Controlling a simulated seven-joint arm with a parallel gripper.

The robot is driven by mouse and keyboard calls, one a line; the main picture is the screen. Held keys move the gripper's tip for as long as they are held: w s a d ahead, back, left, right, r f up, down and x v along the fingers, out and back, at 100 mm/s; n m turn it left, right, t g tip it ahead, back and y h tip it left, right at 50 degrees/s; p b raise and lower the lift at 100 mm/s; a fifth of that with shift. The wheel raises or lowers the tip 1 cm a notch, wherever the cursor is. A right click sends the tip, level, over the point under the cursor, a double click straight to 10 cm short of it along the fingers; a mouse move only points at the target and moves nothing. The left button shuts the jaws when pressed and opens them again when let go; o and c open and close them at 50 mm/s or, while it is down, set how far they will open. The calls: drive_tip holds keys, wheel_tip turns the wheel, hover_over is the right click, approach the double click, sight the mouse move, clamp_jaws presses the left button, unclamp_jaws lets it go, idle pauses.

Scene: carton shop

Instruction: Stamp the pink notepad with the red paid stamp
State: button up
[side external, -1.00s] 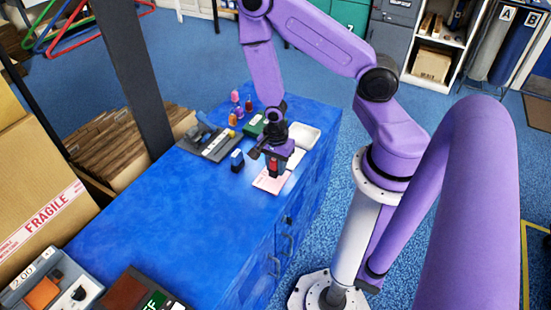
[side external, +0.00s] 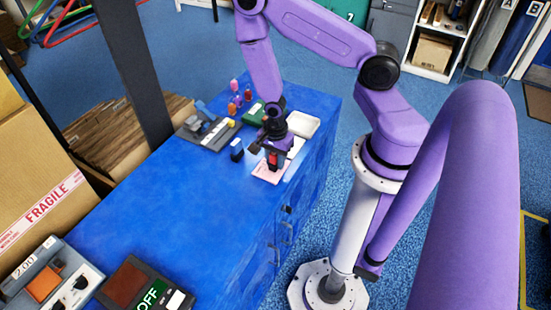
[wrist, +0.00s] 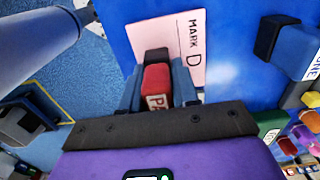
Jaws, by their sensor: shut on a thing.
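The red paid stamp (wrist: 157,84) is upright between the two blue fingers of my gripper (wrist: 157,90) in the wrist view; part of its label, "PA", shows. My gripper (side external: 273,155) is shut on it. The pink notepad (wrist: 187,30) lies on the blue worktop, with "MARK D" readable and the rest hidden. The stamp's dark base overlaps the notepad's lower part in the wrist view. In the side view the red stamp (side external: 273,160) is over the notepad (side external: 267,176). I cannot tell whether the base touches the paper.
A blue stamp (side external: 237,151) stands left of the notepad. Behind are a grey tray (side external: 205,142) with items on it, a green box (side external: 254,111), small bottles (side external: 234,103) and a white tray (side external: 303,123).

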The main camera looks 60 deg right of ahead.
drive_tip(key=shift+f, duration=0.55)
idle(1.5)
drive_tip(key=shift+r, duration=3.5)
drive_tip(key=shift+r, duration=0.1)
